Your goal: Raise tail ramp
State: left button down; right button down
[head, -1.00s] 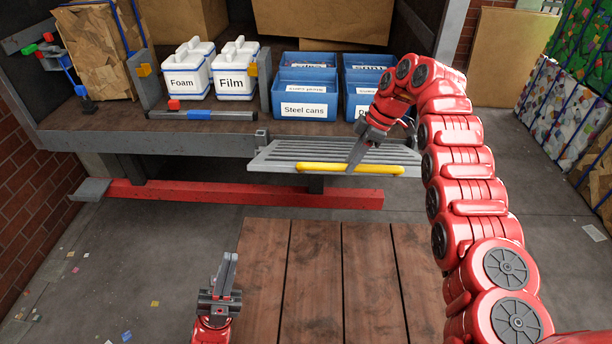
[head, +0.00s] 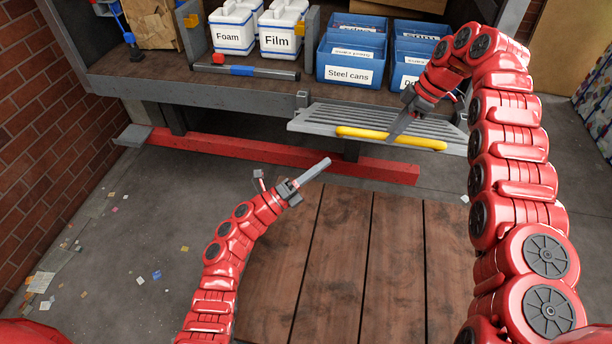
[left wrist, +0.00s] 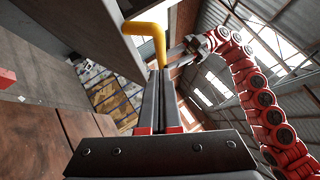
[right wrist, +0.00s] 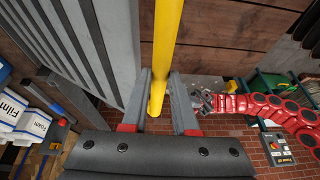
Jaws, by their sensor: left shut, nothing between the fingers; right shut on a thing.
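The tail ramp (head: 375,122) is a grey slatted plate at the truck bed's rear edge, lying about level, with a yellow bar (head: 390,138) along its near side. My right gripper (head: 398,135) is shut on the yellow bar; in the right wrist view the bar (right wrist: 166,50) runs between its fingers (right wrist: 158,95). My left gripper (head: 324,166) is shut and empty, below and left of the ramp, pointing up toward it. In the left wrist view the bar's bent end (left wrist: 150,30) shows just beyond the shut fingers (left wrist: 155,80).
Blue bins (head: 350,65), one labelled Steel cans, and white Foam (head: 231,30) and Film (head: 282,35) containers stand on the truck bed. A red beam (head: 270,154) runs below. A wooden plank surface (head: 340,250) lies in front. Small scraps litter the floor at left.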

pick_arm(q)
jog(key=w+d+r, duration=0.2)
jog(key=w+r, duration=0.1)
jog(key=w, duration=0.1)
jog(key=shift+w+d, duration=0.35)
jog(key=shift+d, duration=0.05)
pick_arm(e)
jog(key=shift+w+d, duration=0.1)
jog(key=shift+a+f, duration=0.1)
jog(key=shift+a, duration=0.15)
jog(key=shift+a+f, duration=0.1)
jog(key=shift+f, duration=0.2)
jog(key=c, duration=1)
grip_release()
jog(key=shift+s, duration=0.2)
jog(key=shift+o, duration=1.6)
jog(key=shift+d, duration=0.25)
pick_arm(q)
jog(key=w+r, duration=0.2)
jog(key=r, duration=0.1)
jog(key=shift+w, duration=0.1)
pick_arm(e)
jog(key=shift+w+r, duration=0.1)
jog(key=shift+w, duration=0.1)
pick_arm(q)
jog(key=shift+d+f, duration=0.15)
pick_arm(e)
jog(key=shift+w, duration=0.15)
